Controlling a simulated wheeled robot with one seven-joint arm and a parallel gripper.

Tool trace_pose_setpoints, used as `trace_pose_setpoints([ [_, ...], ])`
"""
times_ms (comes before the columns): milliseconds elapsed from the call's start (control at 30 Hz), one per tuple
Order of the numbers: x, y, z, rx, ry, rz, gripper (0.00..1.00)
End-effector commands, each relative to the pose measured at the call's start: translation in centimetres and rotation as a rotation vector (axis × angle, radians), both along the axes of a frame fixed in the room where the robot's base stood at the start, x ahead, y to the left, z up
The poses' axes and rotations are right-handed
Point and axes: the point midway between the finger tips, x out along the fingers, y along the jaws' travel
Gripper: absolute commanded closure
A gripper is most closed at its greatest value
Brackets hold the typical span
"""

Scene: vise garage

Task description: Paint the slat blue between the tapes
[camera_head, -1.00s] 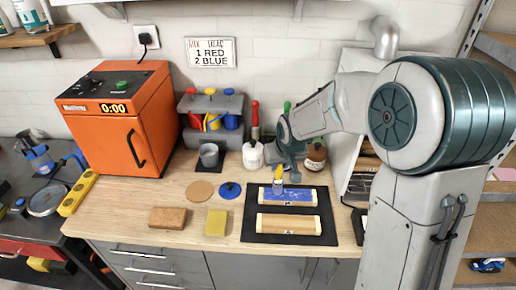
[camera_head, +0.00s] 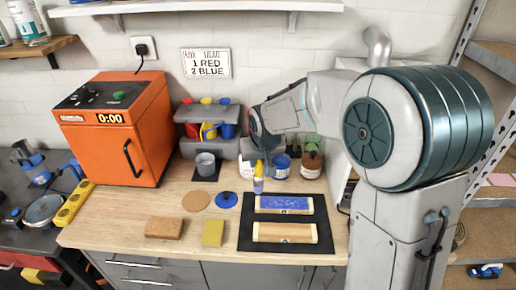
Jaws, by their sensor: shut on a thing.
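The upper slat (camera_head: 297,211) lies on a black mat (camera_head: 244,232). Blue paint covers much of its middle in uneven patches, with paler streaks showing, and pale ends lie on both sides. A second slat (camera_head: 285,233) in front of it is bare wood between pale ends. My gripper (camera_head: 261,161) is shut on a brush with a yellow handle (camera_head: 259,169) and blue-tinted bristles (camera_head: 258,186). The brush points down near the mat's back left corner, apart from the slat. An open can with blue paint (camera_head: 281,167) stands just right of it. The fingertips are partly hidden.
A brown jar (camera_head: 311,164) and a partly hidden white can (camera_head: 246,169) stand behind the mat. A blue lid (camera_head: 226,200), a cork disc (camera_head: 195,201), a brown block (camera_head: 165,227) and a yellow sponge (camera_head: 213,232) lie to the left. An orange oven (camera_head: 117,135) stands at the left.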

Motion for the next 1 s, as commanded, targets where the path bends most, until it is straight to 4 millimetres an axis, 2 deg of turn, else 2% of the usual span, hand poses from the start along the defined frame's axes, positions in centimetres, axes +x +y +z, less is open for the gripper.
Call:
trace_pose_setpoints([
  [100,0.0,0.0,1.5,0.000,-0.001,0.000,1.00],
  [367,0.0,0.0,3.4,0.000,-0.001,0.000,1.00],
  [1000,0.0,0.0,3.5,0.000,0.000,0.000,1.00],
])
